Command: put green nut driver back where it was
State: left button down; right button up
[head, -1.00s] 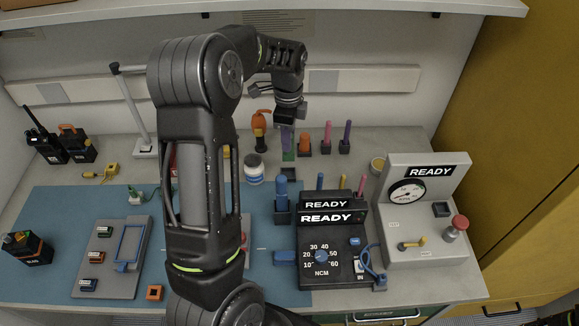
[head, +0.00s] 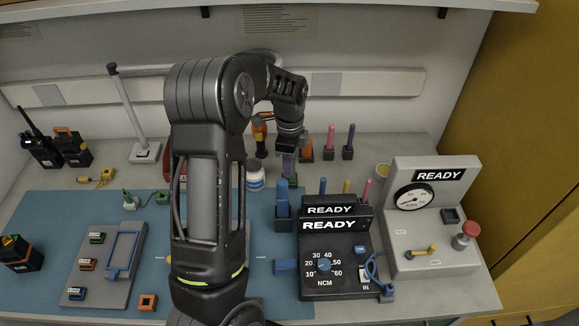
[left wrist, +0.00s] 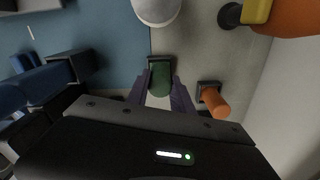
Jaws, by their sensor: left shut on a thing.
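The green nut driver's handle (left wrist: 160,80) shows in the left wrist view between the two purplish fingers of my left gripper (left wrist: 160,98), which is shut on it. A small dark holder (left wrist: 160,61) is right at the handle's end; I cannot tell how deep the driver sits in it. In the head view my left gripper (head: 288,166) points down at the back row of holders, left of the orange driver (head: 306,150). There the arm and fingers largely hide the green driver. My right gripper is not in view.
Pink (head: 330,139) and purple (head: 349,141) drivers stand to the right in holders. A white jar (head: 255,178) and an orange-handled tool (head: 260,138) are close on the left. The READY box (head: 333,250) stands in front.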

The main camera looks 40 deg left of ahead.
pick_arm(q)
jog(key=shift+r, duration=0.1)
jog(key=shift+f, duration=0.3)
jog(key=c, duration=1.1)
grip_release()
jog(key=shift+r, duration=0.1)
notch_tip(320, 180, up, 7)
jog(key=p, duration=0.4)
jog(key=shift+r+p, duration=0.15)
jog(key=shift+p, duration=0.25)
jog(key=shift+r, duration=2.55)
